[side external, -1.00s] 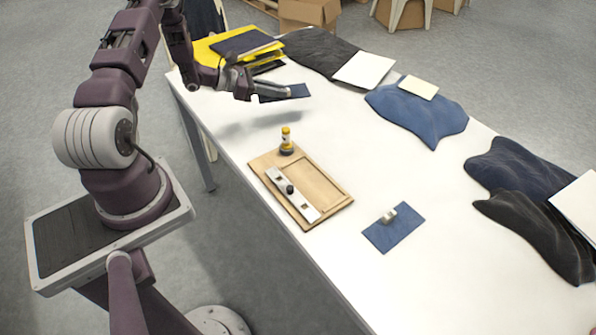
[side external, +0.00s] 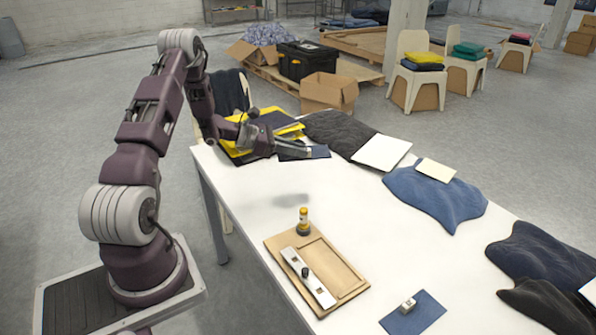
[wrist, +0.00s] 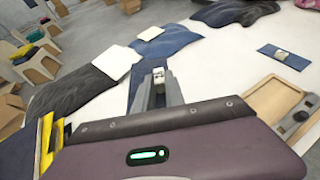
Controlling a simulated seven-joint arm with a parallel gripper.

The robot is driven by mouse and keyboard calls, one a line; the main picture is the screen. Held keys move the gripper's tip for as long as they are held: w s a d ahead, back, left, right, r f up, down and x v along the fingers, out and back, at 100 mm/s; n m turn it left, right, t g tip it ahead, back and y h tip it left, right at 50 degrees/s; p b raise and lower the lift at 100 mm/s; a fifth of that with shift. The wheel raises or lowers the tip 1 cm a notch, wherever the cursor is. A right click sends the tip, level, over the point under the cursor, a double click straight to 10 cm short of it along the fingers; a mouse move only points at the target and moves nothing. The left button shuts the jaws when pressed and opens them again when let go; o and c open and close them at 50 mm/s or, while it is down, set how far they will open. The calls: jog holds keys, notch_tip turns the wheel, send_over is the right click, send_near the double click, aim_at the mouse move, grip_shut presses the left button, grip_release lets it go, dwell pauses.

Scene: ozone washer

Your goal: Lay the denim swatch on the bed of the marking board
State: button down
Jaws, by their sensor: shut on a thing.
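My gripper (side external: 300,151) is shut on a dark blue denim swatch (side external: 313,152) by a small pale block between its fingertips. It holds the swatch in the air over the far left of the table, clear of the surface. The wrist view shows the fingers (wrist: 159,88) around that block, with the swatch (wrist: 136,92) partly hidden beneath them. The wooden marking board (side external: 353,291) lies nearer the camera, its recessed bed (side external: 328,268) bare. A silver bar (side external: 317,284) with a dark knob lies along the board's left side.
A yellow-capped bottle (side external: 303,222) stands at the board's far corner. A second denim swatch (side external: 425,315), with a small metal block on it, lies right of the board. Yellow folders (side external: 240,153) and dark cloth (side external: 335,131) lie behind my gripper. Blue cloth (side external: 435,196) lies farther right.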

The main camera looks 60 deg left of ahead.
jog(key=d+f+m+g+h, duration=0.3)
jog(key=d+m+g+h, duration=0.7)
jog(key=d, duration=1.2)
jog(key=s+d+f+m+g+y, duration=0.2)
jog(key=s+d+m+g+y, duration=0.2)
jog(key=s+d+m+g, duration=0.4)
jog(key=s+a+f+m+g+y, duration=0.2)
jog(key=s+m+g+y, duration=0.5)
jog(key=m+y, duration=1.05)
jog(key=w+r+m+t+y, duration=0.7)
jog(key=w+m+t, duration=0.3)
jog(key=m+t, duration=0.3)
jog(key=shift+m+g, duration=0.3)
jog(key=shift+m, duration=0.05)
jog(key=f, duration=0.5)
jog(key=shift+w+f, duration=0.2)
jog(key=shift+w, duration=0.05)
jog(key=shift+d+y, duration=0.15)
jog(key=shift+y, duration=0.1)
